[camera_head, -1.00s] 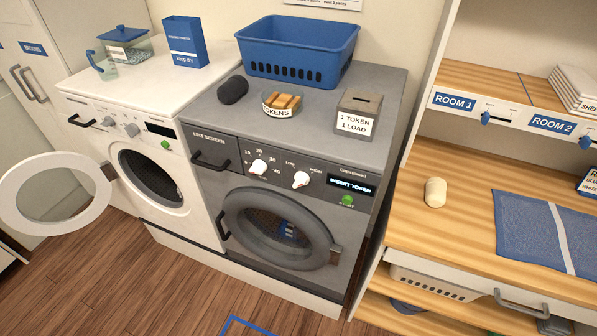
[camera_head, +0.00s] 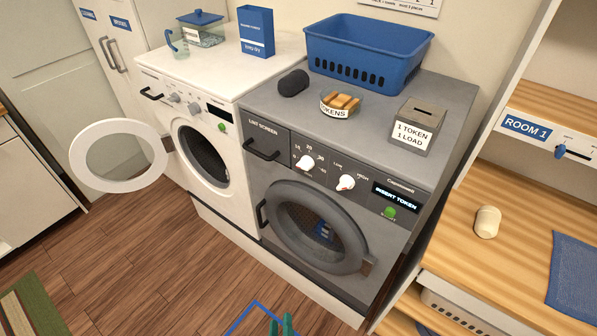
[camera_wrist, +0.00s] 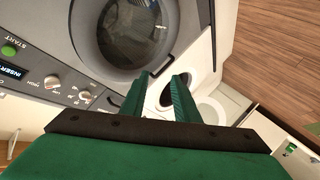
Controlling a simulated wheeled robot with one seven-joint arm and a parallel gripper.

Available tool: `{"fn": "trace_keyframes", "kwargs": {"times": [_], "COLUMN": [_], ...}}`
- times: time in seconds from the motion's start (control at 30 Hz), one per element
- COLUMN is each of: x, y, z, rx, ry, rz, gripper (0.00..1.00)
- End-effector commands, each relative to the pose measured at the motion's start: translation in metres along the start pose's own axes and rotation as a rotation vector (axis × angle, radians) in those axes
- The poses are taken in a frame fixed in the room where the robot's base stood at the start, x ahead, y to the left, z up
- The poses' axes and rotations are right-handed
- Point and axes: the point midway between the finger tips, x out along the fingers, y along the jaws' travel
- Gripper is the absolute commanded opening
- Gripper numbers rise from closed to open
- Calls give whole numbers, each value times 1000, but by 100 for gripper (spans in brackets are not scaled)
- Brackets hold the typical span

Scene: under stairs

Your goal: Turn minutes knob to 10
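The grey dryer (camera_head: 258,190) stands beside a white washer, its round door (camera_head: 318,228) shut. On its front panel is a white minutes knob (camera_head: 306,162) with numbers from 10 to 40 around it; its exact setting is too small to read. Right of it is a second white knob (camera_head: 345,182) marked LOW and HIGH. The minutes knob also shows in the wrist view (camera_wrist: 85,97). My green gripper (camera_head: 283,326) is at the bottom edge of the head view, low in front of the dryer and away from the knob. In the wrist view its fingers (camera_wrist: 165,82) are apart and empty.
The dryer's display (camera_head: 395,197) reads INSERT TOKEN, above a green start button (camera_head: 390,213). A token dish (camera_head: 338,106), token box (camera_head: 414,127) and blue basket (camera_head: 368,50) stand on top. The washer's door (camera_head: 118,155) hangs open. A wooden shelf unit (camera_head: 480,258) stands at right.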

Motion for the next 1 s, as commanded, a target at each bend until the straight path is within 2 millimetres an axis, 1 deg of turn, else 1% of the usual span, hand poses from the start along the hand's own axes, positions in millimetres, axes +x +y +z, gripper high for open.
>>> {"fn": "trace_keyframes", "kwargs": {"times": [0.03, 0.2, 0.3, 0.37, 0.4, 0.47, 0.5, 0.6, 0.73, 0.8, 0.9, 1.0], "x": [19, 72, 99, 114, 123, 135, 142, 156, 166, 166, 164, 160], "y": [3, 16, 30, 40, 48, 61, 69, 93, 124, 140, 158, 171], "z": [-9, -31, -49, -62, -72, -87, -98, -127, -168, -188, -212, -229], "rx": [-67, -293, -416, -486, -530, -592, -632, -720, -808, -841, -871, -888], "ry": [-2, -54, -92, -119, -137, -168, -190, -250, -337, -383, -441, -485], "rz": [13, 67, 112, 144, 167, 204, 229, 297, 388, 433, 485, 520], "gripper": [28, 28, 28, 28, 28, 28, 28, 28, 28, 28, 28, 28]}}
